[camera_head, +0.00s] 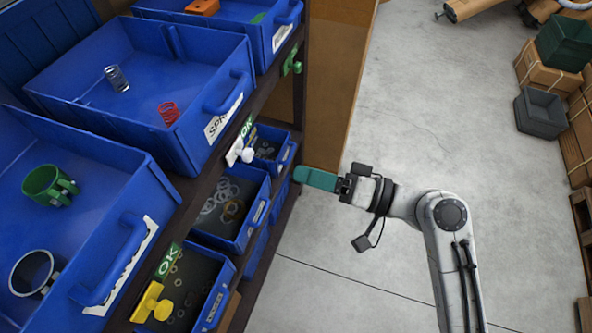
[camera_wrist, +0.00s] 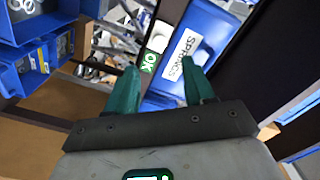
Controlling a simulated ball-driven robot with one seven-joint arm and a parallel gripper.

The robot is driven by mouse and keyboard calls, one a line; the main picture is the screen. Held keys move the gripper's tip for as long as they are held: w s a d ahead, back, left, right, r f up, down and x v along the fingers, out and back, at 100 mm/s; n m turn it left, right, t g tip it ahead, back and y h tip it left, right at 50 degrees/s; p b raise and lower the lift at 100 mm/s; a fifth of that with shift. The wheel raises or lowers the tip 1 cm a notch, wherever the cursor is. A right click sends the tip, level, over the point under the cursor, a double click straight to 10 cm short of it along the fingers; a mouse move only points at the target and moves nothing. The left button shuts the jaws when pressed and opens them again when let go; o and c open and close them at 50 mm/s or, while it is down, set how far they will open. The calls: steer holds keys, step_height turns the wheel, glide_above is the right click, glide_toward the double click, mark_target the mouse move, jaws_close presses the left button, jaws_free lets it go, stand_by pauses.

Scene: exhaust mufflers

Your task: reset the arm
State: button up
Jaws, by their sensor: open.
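My gripper (camera_head: 314,178) with teal fingers is at the end of my arm, in the middle of the head view, beside the front of the blue bin shelf. In the wrist view its two teal fingers (camera_wrist: 158,84) stand apart with nothing between them. The blue springs bin (camera_wrist: 205,50) shows beyond the fingertips there.
Another blue bin (camera_head: 107,159) holds a green clamp (camera_head: 49,186) and a metal ring clamp (camera_head: 33,273). Smaller bins (camera_head: 249,213) sit below. A brown panel (camera_head: 335,75) stands behind the gripper. Dark crates (camera_head: 541,112) are at the right. Grey floor (camera_head: 430,130) is clear between.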

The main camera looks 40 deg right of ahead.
stand_by(0.6)
steer(key=s+f+n+g+h, duration=0.2)
steer(key=s+f+g, duration=0.2)
steer(key=f, duration=0.4)
steer(key=s+f+n+g+h, duration=0.1)
steer(key=s+f+g+h, duration=0.25)
steer(key=f, duration=0.35)
steer(key=s+d+f+g+h, duration=0.3)
steer(key=s+d+g+h, duration=0.2)
steer(key=s, duration=0.4)
steer(key=shift+d+f+n+g, duration=0.35)
steer(key=shift+d+g, duration=0.2)
steer(key=shift+d, duration=0.15)
stand_by(1.3)
